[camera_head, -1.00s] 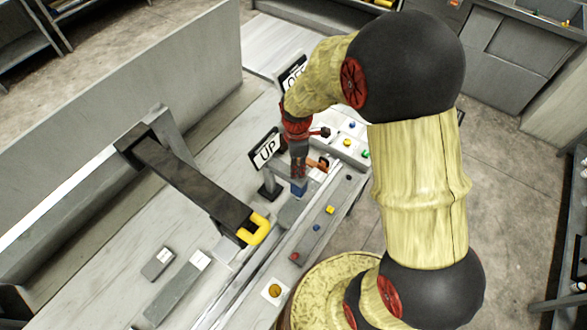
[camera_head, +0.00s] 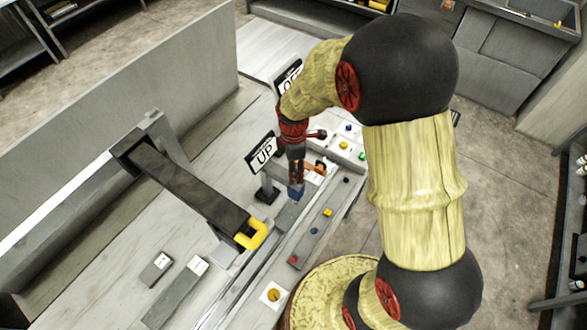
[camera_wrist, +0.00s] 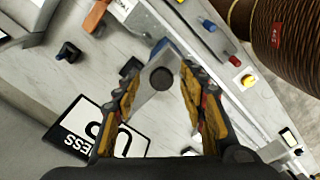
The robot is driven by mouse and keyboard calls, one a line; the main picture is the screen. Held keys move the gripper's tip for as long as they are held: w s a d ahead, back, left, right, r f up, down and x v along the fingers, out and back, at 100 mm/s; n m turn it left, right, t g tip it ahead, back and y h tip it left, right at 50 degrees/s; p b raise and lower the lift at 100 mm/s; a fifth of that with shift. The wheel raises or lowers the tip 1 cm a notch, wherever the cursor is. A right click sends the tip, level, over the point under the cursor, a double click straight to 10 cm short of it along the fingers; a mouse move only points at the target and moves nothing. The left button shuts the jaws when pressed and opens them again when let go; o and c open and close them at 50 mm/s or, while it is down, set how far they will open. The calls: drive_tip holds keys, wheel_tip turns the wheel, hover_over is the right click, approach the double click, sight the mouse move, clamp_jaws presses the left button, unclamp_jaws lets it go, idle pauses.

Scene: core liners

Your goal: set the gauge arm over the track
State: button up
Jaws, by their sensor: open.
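The gauge arm (camera_head: 190,190) is a long dark bar at the left of the head view. It runs from a grey upright post down to a yellow U-shaped handle (camera_head: 258,236) at its near end. The track (camera_head: 255,275) is a pale rail along the bench, just right of the handle. My gripper (camera_head: 296,183) is open, pointing down beyond the handle and beside the UP sign, apart from the gauge arm. In the wrist view, a grey piece with a dark round spot (camera_wrist: 161,78) shows between the open fingers; contact cannot be told. The gauge arm is not clearly recognisable there.
The UP sign (camera_head: 262,152) stands on the bench left of my gripper. A strip with coloured buttons (camera_head: 313,231) runs along the bench's right side. Two grey blocks, one short (camera_head: 156,268) and one long (camera_head: 176,292), lie left of the track. A partition (camera_head: 130,95) stands behind.

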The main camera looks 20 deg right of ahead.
drive_tip(key=shift+r, duration=0.1)
wheel_tip(320, 180, up, 12)
idle(0.5)
idle(0.5)
drive_tip(key=s+a+m+t+b, duration=0.1)
drive_tip(key=s+m+t+b, duration=0.4)
drive_tip(key=s+m+b, duration=1.1)
drive_tip(key=shift+s+a+f+t, duration=0.3)
drive_tip(key=shift+s+f, duration=0.1)
drive_tip(key=shift+s, duration=0.7)
